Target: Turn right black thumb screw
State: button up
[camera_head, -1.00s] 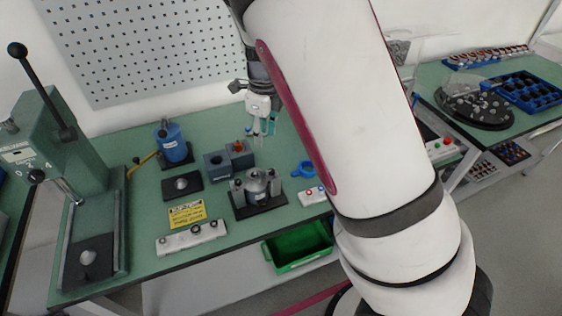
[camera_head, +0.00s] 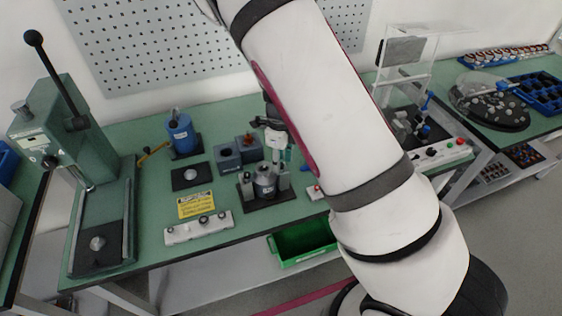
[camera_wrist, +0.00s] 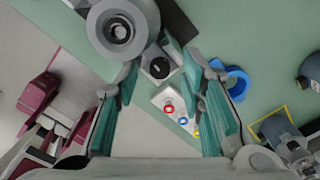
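The grey round stator fixture (camera_head: 265,186) stands on a black base in the head view, with a grey post on each side. Its ring-shaped top (camera_wrist: 120,28) shows at the upper left of the wrist view. The right black thumb screw (camera_wrist: 158,68) is a dark round knob on a pale block beside that ring. My gripper (camera_wrist: 160,72) is open, its teal fingers on either side of the screw in the picture; contact cannot be told. In the head view my gripper (camera_head: 281,152) is above the right side of the fixture.
A white button box (camera_wrist: 176,106) and a blue ring (camera_wrist: 237,83) lie nearby. In the head view are a blue device (camera_head: 182,135), grey blocks (camera_head: 228,157), a yellow label (camera_head: 195,204), a switch strip (camera_head: 198,228) and a green press (camera_head: 80,150). A green bin (camera_head: 300,243) sits below the front edge.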

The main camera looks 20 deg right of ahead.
jog(key=shift+f, duration=0.65)
grip_shut()
jog(key=shift+n, duration=0.4)
jog(key=n, duration=0.4)
jog(key=shift+n, duration=0.3)
jog(key=n, duration=0.5)
